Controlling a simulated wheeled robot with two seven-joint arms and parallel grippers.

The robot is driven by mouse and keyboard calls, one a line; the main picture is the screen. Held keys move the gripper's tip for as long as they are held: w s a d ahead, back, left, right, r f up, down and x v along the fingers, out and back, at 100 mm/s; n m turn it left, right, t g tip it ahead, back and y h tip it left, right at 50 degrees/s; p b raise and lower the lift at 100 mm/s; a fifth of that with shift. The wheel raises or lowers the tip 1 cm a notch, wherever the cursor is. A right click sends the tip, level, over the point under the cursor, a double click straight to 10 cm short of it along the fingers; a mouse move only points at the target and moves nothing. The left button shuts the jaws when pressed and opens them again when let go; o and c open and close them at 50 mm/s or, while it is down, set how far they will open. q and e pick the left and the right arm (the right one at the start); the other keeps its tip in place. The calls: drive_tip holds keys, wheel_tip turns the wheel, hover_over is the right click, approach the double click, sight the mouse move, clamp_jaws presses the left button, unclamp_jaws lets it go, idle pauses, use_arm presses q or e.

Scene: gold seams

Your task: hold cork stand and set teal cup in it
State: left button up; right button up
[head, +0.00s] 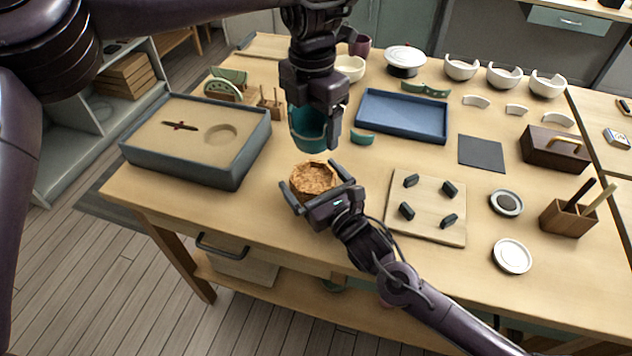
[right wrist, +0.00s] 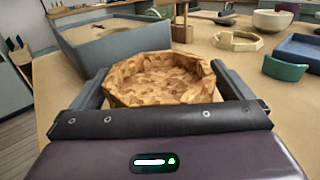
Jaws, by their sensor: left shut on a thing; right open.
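The teal cup (head: 306,130) is held in the air by my left gripper (head: 314,122), which is shut on it. The cup is a little above and behind the cork stand (head: 314,177), apart from it. The cork stand is a speckled brown, faceted ring on the table near the front edge. My right gripper (head: 318,199) is open, with one finger on each side of the stand. The right wrist view shows the stand (right wrist: 160,80) between the two fingers (right wrist: 160,98); I cannot tell whether they touch it.
A grey box with a tan insert (head: 190,150) stands to the left. A teal shard (head: 362,138) lies right of the cup, in front of a blue tray (head: 402,117). A pegged wooden board (head: 428,228) lies right of the stand. White bowls (head: 461,68) line the back.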

drive_tip(key=c, duration=0.9)
use_arm(q)
drive_tip(key=shift+w+d+f+n, duration=0.15)
drive_tip(key=shift+f+n, duration=0.25)
drive_tip(key=shift+f, duration=1.35)
hover_over(314, 181)
drive_tip(key=shift+f, duration=2.05)
drive_tip(key=shift+f, duration=1.35)
